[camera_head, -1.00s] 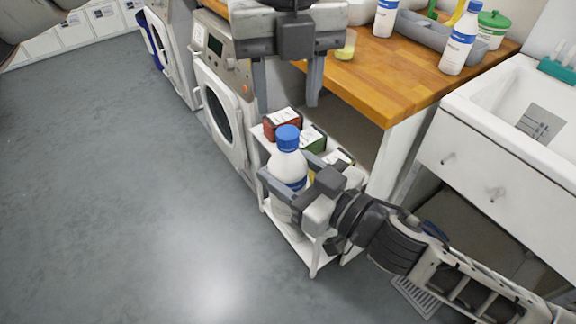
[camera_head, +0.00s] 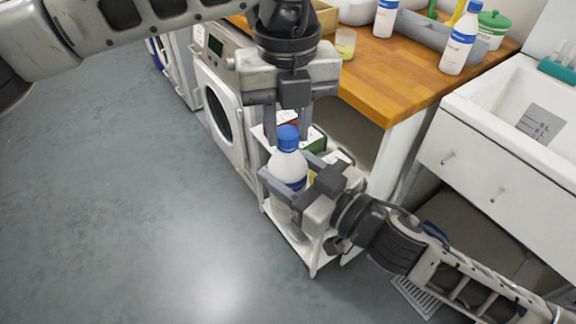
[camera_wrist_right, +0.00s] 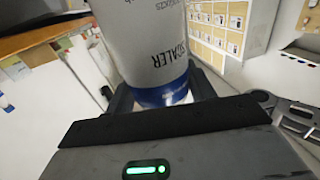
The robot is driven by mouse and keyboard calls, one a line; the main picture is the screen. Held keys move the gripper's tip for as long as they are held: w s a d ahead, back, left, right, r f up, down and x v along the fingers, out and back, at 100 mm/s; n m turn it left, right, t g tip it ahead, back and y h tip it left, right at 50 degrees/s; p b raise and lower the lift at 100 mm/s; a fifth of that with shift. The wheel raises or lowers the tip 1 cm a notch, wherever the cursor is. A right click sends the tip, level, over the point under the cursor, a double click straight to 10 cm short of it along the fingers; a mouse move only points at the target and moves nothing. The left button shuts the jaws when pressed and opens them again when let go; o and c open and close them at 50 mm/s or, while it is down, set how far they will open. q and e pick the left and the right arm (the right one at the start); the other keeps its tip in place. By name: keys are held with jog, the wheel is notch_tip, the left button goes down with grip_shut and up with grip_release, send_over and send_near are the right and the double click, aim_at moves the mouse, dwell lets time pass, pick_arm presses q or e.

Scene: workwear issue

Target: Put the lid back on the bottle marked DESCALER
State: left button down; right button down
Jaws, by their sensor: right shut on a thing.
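A blue lid (camera_head: 288,137) sits on top of the bottle; I cannot tell how tightly. My left gripper (camera_head: 288,142) points down from above, with its fingers apart on either side of the lid. I see no clear contact between these fingers and the lid.
A white cart (camera_head: 311,262) with red and green boxes (camera_head: 316,141) is right behind the bottle. A wooden counter (camera_head: 385,85) carries other bottles (camera_head: 458,40) and a grey tray. A washing machine (camera_head: 222,110) stands left, a sink right. The floor at left is clear.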

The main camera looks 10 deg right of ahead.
pick_arm(q)
jog(key=m, duration=1.4)
jog(key=shift+m, duration=0.3)
jog(key=m, duration=0.7)
jog(key=shift+f, duration=0.1)
jog(key=m, duration=0.7)
jog(key=c, duration=1)
grip_release()
jog(key=shift+c, duration=0.2)
notch_tip(320, 180, up, 12)
